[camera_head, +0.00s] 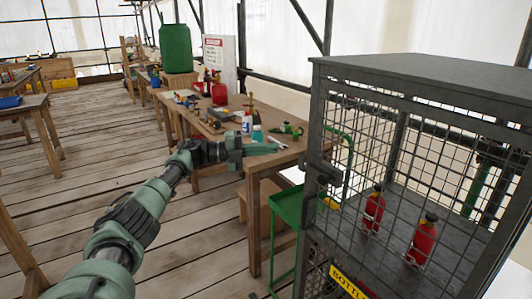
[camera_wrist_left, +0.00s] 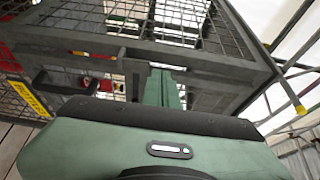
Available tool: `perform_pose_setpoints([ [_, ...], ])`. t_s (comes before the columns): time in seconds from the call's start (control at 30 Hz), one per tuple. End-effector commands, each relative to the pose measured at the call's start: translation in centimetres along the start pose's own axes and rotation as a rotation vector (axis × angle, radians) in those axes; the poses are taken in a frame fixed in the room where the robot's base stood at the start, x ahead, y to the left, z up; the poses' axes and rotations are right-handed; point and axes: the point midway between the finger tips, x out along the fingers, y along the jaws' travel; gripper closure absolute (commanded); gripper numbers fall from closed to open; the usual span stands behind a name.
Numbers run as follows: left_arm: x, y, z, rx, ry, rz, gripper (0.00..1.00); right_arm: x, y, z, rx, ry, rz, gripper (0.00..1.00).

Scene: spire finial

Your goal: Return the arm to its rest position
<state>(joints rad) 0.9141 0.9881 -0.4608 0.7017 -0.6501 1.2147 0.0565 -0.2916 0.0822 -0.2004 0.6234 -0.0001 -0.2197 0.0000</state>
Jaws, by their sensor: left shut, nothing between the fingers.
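My left arm reaches up from the bottom left of the head view. Its green and black left gripper (camera_head: 272,148) is at the near end of the wooden workbench (camera_head: 262,167), to the left of the grey mesh cage. The gripper is shut and empty. In the left wrist view its two green fingers (camera_wrist_left: 163,88) lie together, pointing at the dark cage frame (camera_wrist_left: 215,62). I cannot tell whether they touch anything. My right gripper is not in view.
The mesh cage (camera_head: 420,78) fills the right side and holds two red bottles (camera_head: 373,210) (camera_head: 422,242). A green metal frame (camera_head: 287,207) stands beside it. The bench carries bottles and tools. A green barrel (camera_head: 176,48) stands further back. Plank floor (camera_head: 90,140) at left is open.

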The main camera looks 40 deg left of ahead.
Motion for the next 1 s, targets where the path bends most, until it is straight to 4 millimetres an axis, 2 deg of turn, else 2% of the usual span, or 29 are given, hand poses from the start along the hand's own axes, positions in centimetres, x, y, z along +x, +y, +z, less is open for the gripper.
perform_pose_setpoints([
  [0.37,-0.4,0.1,0.5,-0.004,0.0,0.0,1.0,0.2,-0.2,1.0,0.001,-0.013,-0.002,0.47],
  [0.47,0.5,1.8,0.5,-0.038,-0.015,-0.004,1.0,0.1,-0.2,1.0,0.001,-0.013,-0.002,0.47],
  [0.57,2.4,6.1,0.4,-0.127,-0.065,-0.016,1.0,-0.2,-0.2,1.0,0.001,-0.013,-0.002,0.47],
  [0.67,4.3,12.8,-0.1,-0.264,-0.157,-0.023,1.0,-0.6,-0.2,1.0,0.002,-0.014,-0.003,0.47],
  [0.7,4.8,15.9,-0.5,-0.325,-0.203,-0.022,1.0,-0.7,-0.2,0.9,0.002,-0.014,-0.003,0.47],
  [0.73,5.0,18.2,-0.9,-0.37,-0.237,-0.02,1.0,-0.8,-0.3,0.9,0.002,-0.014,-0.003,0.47],
  [0.87,4.9,27.9,-3.2,-0.552,-0.386,0.01,1.0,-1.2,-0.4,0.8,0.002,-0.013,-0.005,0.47],
  [0.9,4.5,30.8,-4.2,-0.605,-0.432,0.024,1.0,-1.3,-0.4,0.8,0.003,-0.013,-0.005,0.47],
  [0.97,3.8,35.0,-5.9,-0.681,-0.5,0.049,1.0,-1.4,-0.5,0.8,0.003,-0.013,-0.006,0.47],
  [1.0,3.1,37.7,-7.2,-0.73,-0.546,0.069,1.0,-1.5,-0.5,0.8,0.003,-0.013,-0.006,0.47],
])
